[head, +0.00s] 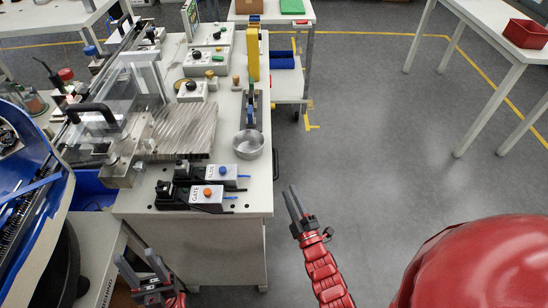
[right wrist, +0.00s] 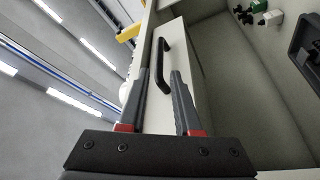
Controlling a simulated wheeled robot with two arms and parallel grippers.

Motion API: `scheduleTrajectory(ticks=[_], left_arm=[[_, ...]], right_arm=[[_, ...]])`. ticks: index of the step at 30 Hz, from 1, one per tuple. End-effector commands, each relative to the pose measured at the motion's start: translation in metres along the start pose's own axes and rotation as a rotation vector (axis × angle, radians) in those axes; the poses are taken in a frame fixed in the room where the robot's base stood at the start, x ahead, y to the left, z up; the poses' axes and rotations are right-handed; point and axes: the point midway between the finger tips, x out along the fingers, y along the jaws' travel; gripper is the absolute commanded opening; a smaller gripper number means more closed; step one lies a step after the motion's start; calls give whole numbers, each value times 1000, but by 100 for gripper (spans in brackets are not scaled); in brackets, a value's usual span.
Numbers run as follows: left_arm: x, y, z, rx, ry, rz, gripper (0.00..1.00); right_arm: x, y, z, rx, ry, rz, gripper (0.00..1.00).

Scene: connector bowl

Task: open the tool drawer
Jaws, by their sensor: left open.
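The dark bar handle (head: 276,163) of the tool drawer shows at the right side of the white workbench in the head view. In the right wrist view the handle (right wrist: 164,64) stands on a pale drawer front (right wrist: 183,52), beyond my fingertips. The drawer front looks flush with the bench in the head view. My right gripper (head: 291,190) is near the bench's right side, a little in front of the handle. Its two fingers (right wrist: 160,72) are apart, with nothing gripped. My left gripper (head: 139,257) is open and empty at the bench's near left.
On the bench top (head: 250,205) are a metal bowl (head: 248,144), two small button boxes (head: 206,194) and a ribbed metal plate (head: 185,130). The floor (head: 370,130) right of the bench is clear. A red tray (head: 525,33) sits on a far table.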

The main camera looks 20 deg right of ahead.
Motion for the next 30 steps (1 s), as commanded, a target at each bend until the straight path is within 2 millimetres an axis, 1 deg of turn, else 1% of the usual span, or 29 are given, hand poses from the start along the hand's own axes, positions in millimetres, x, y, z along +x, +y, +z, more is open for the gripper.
scheduleTrajectory(ticks=[1, 6, 12, 15, 18, 21, 30], left_arm=[[3, 0, 0, 0, 0, 0, 50], [7, 0, -1, 0, 0, 0, 50], [11, 0, -2, 0, 0, 0, 50], [12, -1, -2, 0, 0, 0, 50], [13, -1, -2, 0, 0, 0, 50], [14, -1, -2, 0, 0, 0, 50], [13, -1, -2, 0, 0, 0, 50]], right_arm=[[14, 2, -2, 1, 3, 1, 32], [55, 2, -2, 2, 2, 0, 32], [97, 2, -1, 3, 1, 1, 32], [112, 0, -1, 3, 0, 0, 32], [123, 0, -1, 3, 1, 0, 32], [130, 0, -1, 3, 1, 0, 32], [133, -1, 0, 3, 1, -1, 32]])
